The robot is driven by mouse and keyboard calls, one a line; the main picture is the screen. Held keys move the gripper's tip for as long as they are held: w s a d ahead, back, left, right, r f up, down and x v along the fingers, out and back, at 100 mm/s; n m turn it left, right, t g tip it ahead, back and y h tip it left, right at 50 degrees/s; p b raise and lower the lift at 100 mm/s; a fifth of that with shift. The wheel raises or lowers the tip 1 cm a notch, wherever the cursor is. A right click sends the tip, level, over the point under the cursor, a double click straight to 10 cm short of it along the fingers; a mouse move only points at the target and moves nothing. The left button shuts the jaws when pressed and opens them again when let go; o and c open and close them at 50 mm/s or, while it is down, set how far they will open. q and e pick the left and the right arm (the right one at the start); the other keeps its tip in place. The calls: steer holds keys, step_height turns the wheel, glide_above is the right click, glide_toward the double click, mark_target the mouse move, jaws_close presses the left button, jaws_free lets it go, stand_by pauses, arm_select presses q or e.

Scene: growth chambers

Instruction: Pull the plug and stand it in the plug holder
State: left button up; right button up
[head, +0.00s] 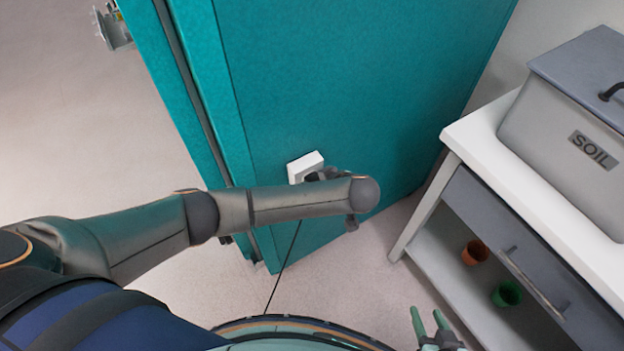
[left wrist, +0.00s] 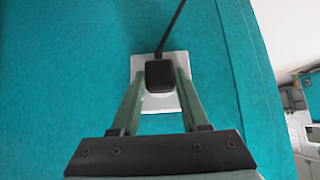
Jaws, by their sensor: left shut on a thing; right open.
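A white wall socket plate (head: 305,166) sits on the side of the teal cabinet. In the left wrist view the black plug (left wrist: 159,75) lies in front of the plate (left wrist: 163,102), with its cord (left wrist: 172,27) running up out of the picture. My left gripper (left wrist: 160,76) has its two green fingers shut on the plug, one on each side. In the head view my left forearm hides most of this gripper and the plug. Whether the plug is fully seated cannot be told. My right gripper (head: 431,322) is open and empty at the bottom edge. No plug holder is visible.
The teal cabinet (head: 330,70) fills the middle. The cord (head: 287,258) hangs to the floor. At right a white bench (head: 520,170) carries a grey SOIL bin (head: 560,125); orange (head: 474,252) and green (head: 507,294) pots stand below. Floor at left is clear.

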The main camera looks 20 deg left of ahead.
arm_select(q)
jaws_close()
stand_by(0.3)
steer(key=shift+d, duration=0.1)
steer(key=shift+s+d+p, duration=0.4)
steer(key=shift+s+d, duration=0.55)
steer(key=shift+d, duration=0.2)
steer(key=shift+s+d+p, duration=0.4)
steer(key=shift+s+d, duration=0.5)
steer(key=shift+d, duration=0.2)
